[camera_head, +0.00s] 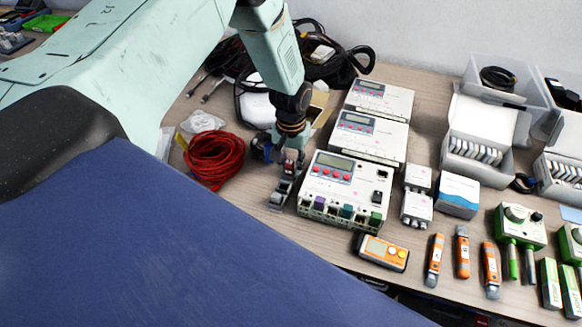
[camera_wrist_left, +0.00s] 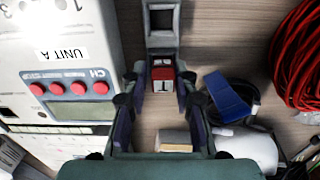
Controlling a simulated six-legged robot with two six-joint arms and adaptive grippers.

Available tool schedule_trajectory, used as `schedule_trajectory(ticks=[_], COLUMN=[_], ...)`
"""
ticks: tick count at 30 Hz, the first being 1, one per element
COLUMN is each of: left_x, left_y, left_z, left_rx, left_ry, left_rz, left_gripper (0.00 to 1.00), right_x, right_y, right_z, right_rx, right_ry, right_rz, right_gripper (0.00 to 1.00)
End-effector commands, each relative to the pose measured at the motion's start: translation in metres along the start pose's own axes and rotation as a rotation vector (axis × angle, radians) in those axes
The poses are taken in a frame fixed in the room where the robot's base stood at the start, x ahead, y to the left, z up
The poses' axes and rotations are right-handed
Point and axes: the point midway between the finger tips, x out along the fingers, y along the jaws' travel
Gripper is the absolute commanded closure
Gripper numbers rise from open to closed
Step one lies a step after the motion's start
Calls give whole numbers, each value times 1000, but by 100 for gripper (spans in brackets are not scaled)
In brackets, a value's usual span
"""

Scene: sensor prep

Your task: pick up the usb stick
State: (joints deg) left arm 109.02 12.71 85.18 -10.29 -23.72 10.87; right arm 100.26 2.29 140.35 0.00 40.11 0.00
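A small red block with a pale marked face, which looks like the usb stick (camera_wrist_left: 162,82), shows between my left fingertips in the left wrist view. It sits at a grey holder-like piece (camera_wrist_left: 162,20), which also shows in the head view (camera_head: 278,197). My left gripper (camera_wrist_left: 161,82) points down, one finger on each side of the red block, with narrow gaps visible. In the head view my left gripper (camera_head: 289,165) is low beside the left side of the front white control unit (camera_head: 318,189). My right gripper is not in view.
A red cable coil (camera_head: 215,158) lies left of the gripper, black cables (camera_head: 330,65) behind. More white units stand behind the front one. A yellow meter (camera_head: 384,252) and several orange tools (camera_head: 462,252) lie to the right. A blue flat piece (camera_wrist_left: 228,95) lies near the fingers.

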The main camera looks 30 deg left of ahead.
Motion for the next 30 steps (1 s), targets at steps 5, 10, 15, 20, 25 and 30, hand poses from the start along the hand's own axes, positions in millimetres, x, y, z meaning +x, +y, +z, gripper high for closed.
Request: schedule_trajectory(ticks=[5,10,15,20,25,30], left_x=[0,0,-3,-27,-61,-88], left_y=[0,0,0,0,0,0], left_z=[0,1,1,-1,-1,0], left_rx=[0,0,-1,-1,0,-1], left_ry=[0,-2,-2,2,2,1], left_rz=[0,0,0,2,2,1], left_gripper=[90,97,97,97,97,97], right_x=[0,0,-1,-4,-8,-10], right_y=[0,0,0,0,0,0], right_z=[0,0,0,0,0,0], right_rx=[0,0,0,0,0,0], right_ry=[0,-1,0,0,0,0], right_rz=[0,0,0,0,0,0], right_gripper=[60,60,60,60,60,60])
